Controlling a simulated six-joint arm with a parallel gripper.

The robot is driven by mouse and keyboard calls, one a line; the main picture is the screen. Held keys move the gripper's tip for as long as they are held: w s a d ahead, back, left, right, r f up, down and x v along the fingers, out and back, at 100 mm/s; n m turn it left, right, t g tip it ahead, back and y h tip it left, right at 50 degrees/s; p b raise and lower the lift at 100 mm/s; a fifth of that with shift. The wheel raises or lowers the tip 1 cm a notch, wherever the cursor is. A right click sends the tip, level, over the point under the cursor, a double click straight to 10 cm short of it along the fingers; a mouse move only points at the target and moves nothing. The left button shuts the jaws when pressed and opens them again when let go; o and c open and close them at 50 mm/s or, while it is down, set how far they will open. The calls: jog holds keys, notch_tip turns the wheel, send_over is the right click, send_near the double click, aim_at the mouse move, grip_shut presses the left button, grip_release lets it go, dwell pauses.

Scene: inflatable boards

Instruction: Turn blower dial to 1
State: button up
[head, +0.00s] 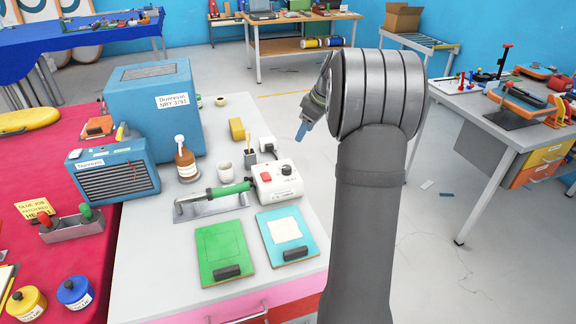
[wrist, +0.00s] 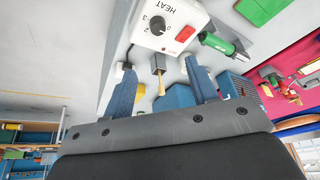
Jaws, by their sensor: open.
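A white control box (head: 289,192) stands on the light grey bench, with a red switch (head: 266,179) and a dark round dial (head: 286,170). In the wrist view, the box (wrist: 180,14) appears upside down with "HEAT" and numbers around the black dial (wrist: 158,25). Which number the dial points to is too small to tell. A green-handled hot-air tool (head: 228,190) lies left of the box. My gripper (head: 302,131) is in the air above and behind the box, apart from the dial. In the wrist view, its blue fingers (wrist: 160,70) are spread and empty.
A small dark holder with a yellow-handled brush (head: 252,158) stands behind the box. Green (head: 222,250) and blue (head: 285,236) boards lie in front.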

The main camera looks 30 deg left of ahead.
send_near(287, 167)
jog(key=x, duration=0.8)
jog(key=shift+a+f, duration=0.1)
jog(key=shift+f, duration=0.25)
jog(key=shift+c, duration=0.4)
jog(key=c, duration=0.9)
